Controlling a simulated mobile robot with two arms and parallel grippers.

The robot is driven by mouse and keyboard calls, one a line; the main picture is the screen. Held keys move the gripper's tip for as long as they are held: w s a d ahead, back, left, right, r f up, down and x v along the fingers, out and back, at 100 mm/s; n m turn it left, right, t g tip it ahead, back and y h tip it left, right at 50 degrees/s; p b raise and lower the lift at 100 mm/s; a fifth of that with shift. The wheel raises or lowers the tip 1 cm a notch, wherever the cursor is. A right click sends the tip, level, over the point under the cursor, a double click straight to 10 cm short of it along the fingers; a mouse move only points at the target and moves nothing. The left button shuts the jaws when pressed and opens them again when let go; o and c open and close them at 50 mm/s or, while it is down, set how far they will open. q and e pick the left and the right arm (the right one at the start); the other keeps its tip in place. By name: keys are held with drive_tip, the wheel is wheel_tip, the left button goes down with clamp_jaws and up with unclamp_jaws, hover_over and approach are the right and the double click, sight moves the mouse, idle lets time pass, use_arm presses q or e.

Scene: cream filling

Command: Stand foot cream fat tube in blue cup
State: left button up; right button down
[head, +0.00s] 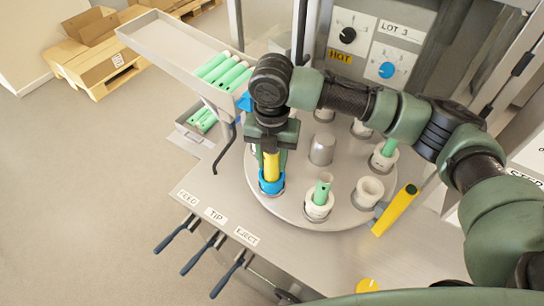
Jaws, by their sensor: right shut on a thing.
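A fat yellow tube (271,167) stands upright with its lower end inside the blue cup (271,187), which sits at the left front rim of the round turntable (295,209). My right gripper (271,150) points down from above and is shut on the upper part of the tube. The gripper hides the tube's top, and I cannot tell whether the tube rests on the cup's bottom. My left gripper is not in view.
White cups ring the turntable; one holds a green tube (323,190), another (369,190) looks empty. A metal dome (321,149) is at the centre. A yellow rod (395,210) leans at the right. A tray (165,42) of green tubes is behind left. Levers (177,234) line the front.

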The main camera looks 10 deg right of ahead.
drive_tip(key=shift+f, duration=0.1)
drive_tip(key=c, duration=0.9)
unclamp_jaws()
drive_tip(key=shift+o, duration=0.2)
wheel_tip(320, 180, up, 8)
drive_tip(key=shift+f+b, duration=0.1)
drive_tip(key=shift+b, duration=0.75)
drive_tip(key=shift+s+f, duration=0.1)
